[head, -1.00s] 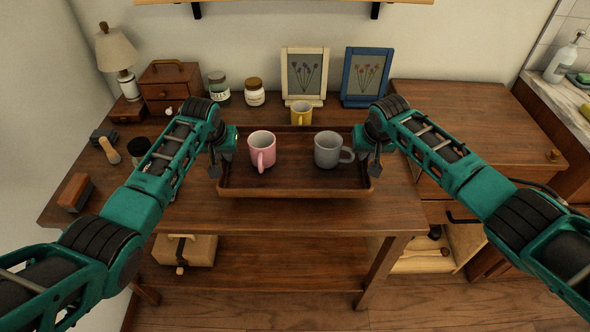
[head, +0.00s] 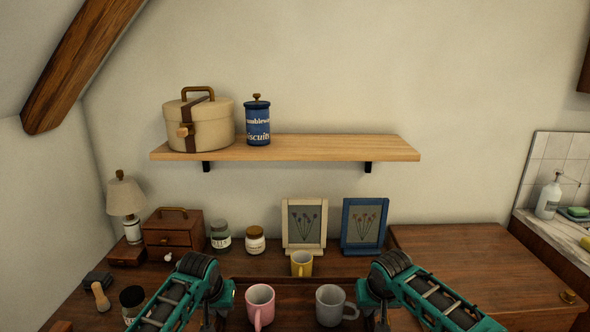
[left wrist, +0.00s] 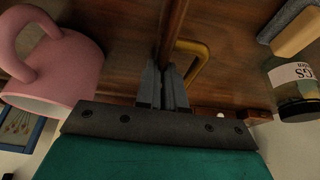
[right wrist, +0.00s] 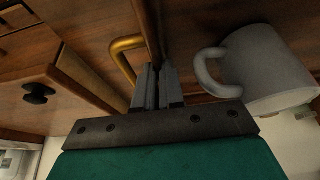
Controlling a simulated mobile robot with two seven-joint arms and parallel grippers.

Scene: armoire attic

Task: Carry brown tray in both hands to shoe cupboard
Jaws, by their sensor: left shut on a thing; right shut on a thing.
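The brown tray (head: 288,306) lies low in the head view, its front cut off by the bottom edge. A pink mug (head: 261,305) and a grey mug (head: 330,305) stand upright on it. My left gripper (left wrist: 165,88) is shut on the tray's left end wall, beside a brass handle (left wrist: 197,60). My right gripper (right wrist: 155,85) is shut on the right end wall, beside the other brass handle (right wrist: 124,50). Whether the tray touches the table is hidden. A low wooden cupboard (head: 480,260), perhaps the shoe cupboard, stands right of the table with a clear top.
Jars (head: 255,241), a small drawer box (head: 174,232) and a lamp (head: 126,205) stand left. A wall shelf (head: 300,149) hangs above.

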